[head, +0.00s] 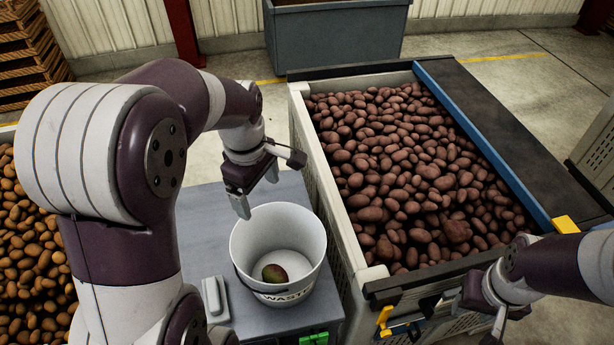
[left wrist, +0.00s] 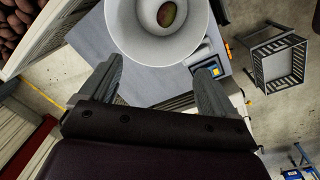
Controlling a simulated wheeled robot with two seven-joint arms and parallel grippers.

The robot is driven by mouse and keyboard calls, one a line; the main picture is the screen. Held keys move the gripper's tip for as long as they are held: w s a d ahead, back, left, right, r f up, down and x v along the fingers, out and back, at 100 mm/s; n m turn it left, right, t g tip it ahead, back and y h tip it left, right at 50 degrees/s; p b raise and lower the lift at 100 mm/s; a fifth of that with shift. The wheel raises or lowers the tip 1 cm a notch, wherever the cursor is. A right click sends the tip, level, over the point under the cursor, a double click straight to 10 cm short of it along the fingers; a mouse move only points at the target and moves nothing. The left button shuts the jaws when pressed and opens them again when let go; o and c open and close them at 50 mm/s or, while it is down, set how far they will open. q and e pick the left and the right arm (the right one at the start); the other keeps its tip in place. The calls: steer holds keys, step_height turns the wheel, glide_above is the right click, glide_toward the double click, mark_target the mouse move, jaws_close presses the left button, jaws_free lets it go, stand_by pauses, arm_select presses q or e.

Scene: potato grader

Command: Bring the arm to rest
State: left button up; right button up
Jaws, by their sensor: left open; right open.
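My left gripper (head: 257,190) is open and empty, just above and behind the left rim of a white waste bucket (head: 305,240). In the left wrist view its two fingers (left wrist: 156,88) are spread with nothing between them, and the bucket (left wrist: 130,40) shows beyond them. One greenish-brown potato (head: 274,273) lies at the bottom of the bucket; it also shows in the left wrist view (left wrist: 166,14). My right gripper (head: 482,305) is at the lower right, in front of the potato crate's near edge. It is partly cut off and holds nothing that I can see.
The bucket stands on a grey table (head: 205,240) with a light grey object (head: 215,298) beside it. A large crate (head: 342,235) of reddish potatoes is right of it, with a dark conveyor (head: 500,130) along its right side. More potatoes (head: 30,250) lie at left. A grey bin (head: 335,45) stands behind.

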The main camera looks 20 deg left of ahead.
arm_select(q)
steer(key=s+d+f+m+b, duration=0.1)
steer(key=s+d+f+m, duration=0.1)
steer(key=f+m, duration=0.2)
steer(key=s+d+f+m+b, duration=0.2)
steer(key=s+f+m, duration=0.1)
steer(key=m, duration=0.3)
steer(key=s+d+f+m+b, duration=0.1)
steer(key=s+d+f+m, duration=0.1)
steer(key=f+m, duration=0.2)
steer(key=shift+s+f+m+t+b, duration=0.3)
steer(key=shift+f+m, duration=0.1)
steer(key=shift+m, duration=0.6)
steer(key=shift+a, duration=0.1)
steer(key=shift+s, duration=0.1)
